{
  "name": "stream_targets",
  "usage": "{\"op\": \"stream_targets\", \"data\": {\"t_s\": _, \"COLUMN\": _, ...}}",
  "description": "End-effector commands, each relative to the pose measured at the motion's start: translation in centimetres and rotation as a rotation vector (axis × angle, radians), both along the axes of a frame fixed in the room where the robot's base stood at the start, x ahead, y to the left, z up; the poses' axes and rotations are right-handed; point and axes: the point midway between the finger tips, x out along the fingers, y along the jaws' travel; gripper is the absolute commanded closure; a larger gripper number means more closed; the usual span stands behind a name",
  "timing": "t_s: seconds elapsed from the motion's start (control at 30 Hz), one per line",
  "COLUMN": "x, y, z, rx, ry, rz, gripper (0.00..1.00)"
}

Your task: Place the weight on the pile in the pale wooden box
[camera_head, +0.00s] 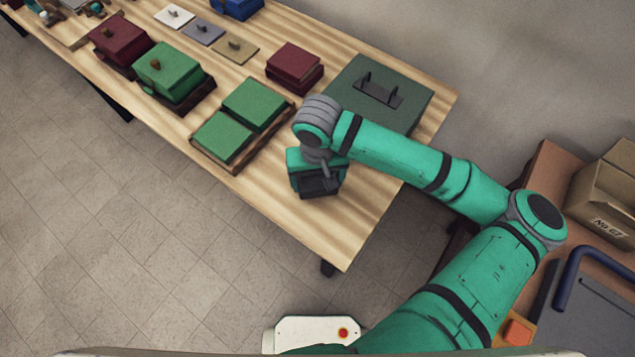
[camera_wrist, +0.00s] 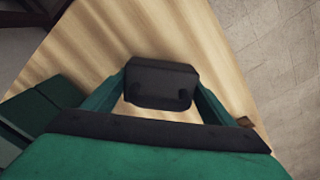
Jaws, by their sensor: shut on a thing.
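My gripper (camera_head: 318,184) is over the near right part of the wooden table, pointing down. In the wrist view its two green fingers are on either side of a dark grey block (camera_wrist: 160,82), which looks like the weight, and are shut on it. The table surface shows around the block; I cannot tell whether it touches it. The pale wooden box is not clear to me; a pale tray-like piece (camera_head: 75,42) shows small at the far left end of the table, with items around it.
A two-part green pile in a brown tray (camera_head: 233,168) lies left of my gripper. A dark green case with a handle (camera_head: 420,96) is behind it. Farther off are a maroon stack (camera_head: 294,62), knob-topped green (camera_head: 172,68) and maroon (camera_head: 122,38) piles, and small knobbed plates (camera_head: 235,48).

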Motion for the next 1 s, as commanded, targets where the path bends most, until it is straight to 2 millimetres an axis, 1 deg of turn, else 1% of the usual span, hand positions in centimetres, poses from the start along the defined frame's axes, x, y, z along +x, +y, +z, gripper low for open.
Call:
{"op": "stream_targets", "data": {"t_s": 0.03, "x": -0.1, "y": 0.7, "z": 0.8, "rx": 0.001, "ry": -0.004, "rz": 0.005, "gripper": 0.84}}
{"op": "stream_targets", "data": {"t_s": 0.37, "x": -1.7, "y": 5.4, "z": 6.4, "rx": 0.001, "ry": -0.004, "rz": 0.009, "gripper": 0.84}}
{"op": "stream_targets", "data": {"t_s": 0.5, "x": -2.5, "y": 7.9, "z": 7.4, "rx": 0.0, "ry": -0.003, "rz": 0.008, "gripper": 0.84}}
{"op": "stream_targets", "data": {"t_s": 0.7, "x": -3.4, "y": 10.6, "z": 8.7, "rx": -0.001, "ry": -0.003, "rz": 0.006, "gripper": 0.84}}
{"op": "stream_targets", "data": {"t_s": 0.9, "x": -4.0, "y": 12.4, "z": 9.6, "rx": -0.001, "ry": -0.002, "rz": 0.003, "gripper": 0.84}}
{"op": "stream_targets", "data": {"t_s": 1.0, "x": -4.2, "y": 12.8, "z": 9.8, "rx": -0.001, "ry": -0.002, "rz": 0.001, "gripper": 0.84}}
